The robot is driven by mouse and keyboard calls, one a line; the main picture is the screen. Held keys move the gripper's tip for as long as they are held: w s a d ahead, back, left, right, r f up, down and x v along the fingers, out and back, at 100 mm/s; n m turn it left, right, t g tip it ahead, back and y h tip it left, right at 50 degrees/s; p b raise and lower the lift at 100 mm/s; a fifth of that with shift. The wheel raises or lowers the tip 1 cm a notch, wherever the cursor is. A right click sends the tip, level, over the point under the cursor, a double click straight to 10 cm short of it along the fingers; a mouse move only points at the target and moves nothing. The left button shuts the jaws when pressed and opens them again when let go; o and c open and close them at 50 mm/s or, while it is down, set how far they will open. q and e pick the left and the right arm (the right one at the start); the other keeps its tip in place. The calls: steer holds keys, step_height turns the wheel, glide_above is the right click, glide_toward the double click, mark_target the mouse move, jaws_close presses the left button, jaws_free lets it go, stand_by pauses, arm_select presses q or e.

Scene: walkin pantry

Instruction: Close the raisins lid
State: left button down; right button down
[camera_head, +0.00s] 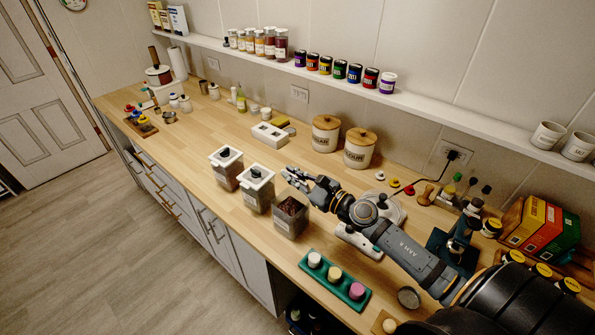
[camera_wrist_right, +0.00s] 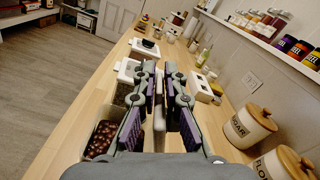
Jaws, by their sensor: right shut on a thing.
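The raisins box (camera_head: 291,215) is a clear square container with dark contents and an open top, at the near end of a row of three. In the right wrist view the dark red raisins (camera_wrist_right: 101,139) show in it, at the left of the fingers. My right gripper (camera_head: 297,181) is over the counter just behind this box, its fingers pointing to the far left. In the right wrist view its fingers (camera_wrist_right: 160,75) are nearly parallel with a narrow gap. My left gripper is not in view.
Two boxes with white lids and dark knobs (camera_head: 225,166) (camera_head: 257,187) stand beside the raisins box. Two canisters (camera_head: 326,134) (camera_head: 361,148) stand against the wall. A green tray (camera_head: 331,282) with small cups lies at the front. A white scale (camera_head: 392,212) is under my arm.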

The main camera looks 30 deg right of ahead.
steer(key=shift+s+a+f+n, duration=0.15)
steer(key=shift+a+f+n, duration=0.05)
steer(key=shift+a+n, duration=0.25)
steer(key=shift+s+a+f+n, duration=0.2)
steer(key=shift+a+n, duration=0.1)
steer(key=shift+n, duration=0.15)
steer(key=c, duration=1.5)
jaws_free()
steer(key=shift+w+d+r, duration=0.1)
